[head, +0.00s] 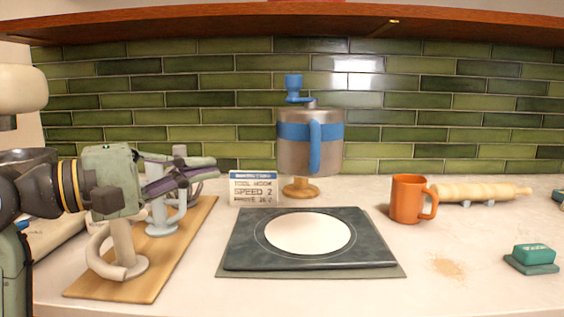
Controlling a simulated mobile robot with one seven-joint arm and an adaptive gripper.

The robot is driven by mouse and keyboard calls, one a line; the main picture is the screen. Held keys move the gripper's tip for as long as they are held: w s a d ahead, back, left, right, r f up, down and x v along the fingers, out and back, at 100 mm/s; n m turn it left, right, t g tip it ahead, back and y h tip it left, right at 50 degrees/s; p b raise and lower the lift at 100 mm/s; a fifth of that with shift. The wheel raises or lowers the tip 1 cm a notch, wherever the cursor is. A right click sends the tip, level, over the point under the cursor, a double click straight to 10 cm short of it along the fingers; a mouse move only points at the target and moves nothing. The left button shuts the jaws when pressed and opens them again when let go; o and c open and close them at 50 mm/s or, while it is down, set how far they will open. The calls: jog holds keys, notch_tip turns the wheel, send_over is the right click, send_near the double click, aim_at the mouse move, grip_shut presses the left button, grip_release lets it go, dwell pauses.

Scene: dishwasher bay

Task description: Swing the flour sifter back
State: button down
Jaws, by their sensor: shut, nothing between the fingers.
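The flour sifter (296,156) is a silver cylinder with a blue band, a blue handle at its front and a blue crank knob on top. It is upright at the back, above a small wooden base (300,188), behind the dark mat. What joins it to the base is hard to make out. My gripper (214,168) is at the left, pointing right, shut and empty. It is over the wooden board with the mixer attachments, apart from the sifter and to its left.
A wooden board (190,236) holds pale attachments under my gripper. A small sign (253,188) stands left of the sifter. A dark mat (240,250) carries a white disc (308,233). An orange mug (407,199), a rolling pin (485,191) and a green block (533,254) are at right.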

jog(key=p, duration=0.2)
send_near(306, 132)
notch_tip(306, 132, down, 3)
jog(key=w+d, duration=0.1)
jog(key=w, duration=0.1)
jog(key=d, duration=0.2)
jog(key=d+p, duration=0.1)
jog(key=d, duration=0.1)
jog(key=shift+s+f, duration=0.25)
jog(key=shift+f, duration=0.1)
